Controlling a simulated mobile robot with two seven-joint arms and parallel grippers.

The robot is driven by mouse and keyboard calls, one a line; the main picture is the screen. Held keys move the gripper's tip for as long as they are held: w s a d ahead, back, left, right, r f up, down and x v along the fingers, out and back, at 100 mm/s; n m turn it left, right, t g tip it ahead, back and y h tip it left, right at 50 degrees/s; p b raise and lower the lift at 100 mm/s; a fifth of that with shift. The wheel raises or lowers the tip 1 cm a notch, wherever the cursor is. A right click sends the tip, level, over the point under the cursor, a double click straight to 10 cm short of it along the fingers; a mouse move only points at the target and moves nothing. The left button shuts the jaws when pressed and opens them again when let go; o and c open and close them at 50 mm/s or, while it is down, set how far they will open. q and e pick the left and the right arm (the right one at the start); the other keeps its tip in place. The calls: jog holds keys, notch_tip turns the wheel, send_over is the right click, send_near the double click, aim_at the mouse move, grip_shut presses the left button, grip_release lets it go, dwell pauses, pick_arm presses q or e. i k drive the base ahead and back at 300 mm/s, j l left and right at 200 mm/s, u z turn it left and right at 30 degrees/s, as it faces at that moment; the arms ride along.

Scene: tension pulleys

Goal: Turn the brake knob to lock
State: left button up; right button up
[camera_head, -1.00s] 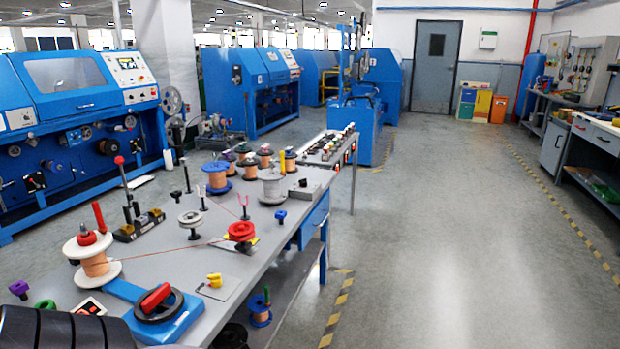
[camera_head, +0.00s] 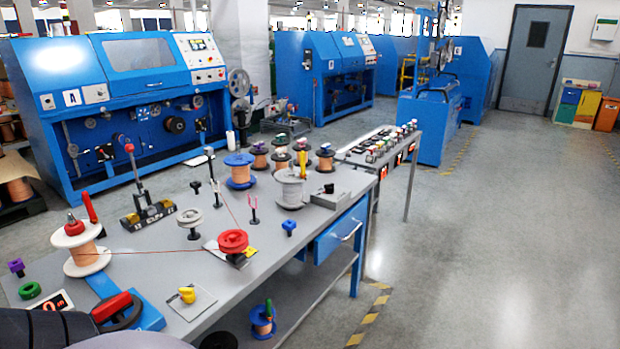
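A round black knob with a red bar handle (camera_head: 111,307) sits on a blue base (camera_head: 148,316) at the near left of the grey workbench; it looks like the brake knob. Its lower left is partly hidden by a dark part of my own body at the bottom edge. The blue base runs back to a white-flanged spool of copper wire (camera_head: 84,260) with a red cap. A thin red wire leads from this spool toward a red pulley (camera_head: 233,241). Neither gripper shows, and nothing visible grips the knob.
The grey workbench (camera_head: 200,268) also carries a grey pulley (camera_head: 190,218), a yellow piece on a plate (camera_head: 188,295), a lever fixture (camera_head: 147,208) and several wire spools at the back. A blue drawer (camera_head: 341,236) is under its right end. The floor to the right is clear.

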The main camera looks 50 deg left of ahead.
aim_at(329, 189)
jog(key=i+u, duration=0.35)
jog(key=i, duration=0.8)
jog(key=i+l+u, duration=0.1)
jog(key=i+u, duration=0.2)
jog(key=i, duration=0.2)
jog(key=i+l+u, duration=0.3)
jog(key=i, duration=0.2)
jog(key=i+l+u, duration=0.1)
jog(key=i+u, duration=0.3)
jog(key=i+l+u, duration=0.2)
jog(key=u, duration=0.25)
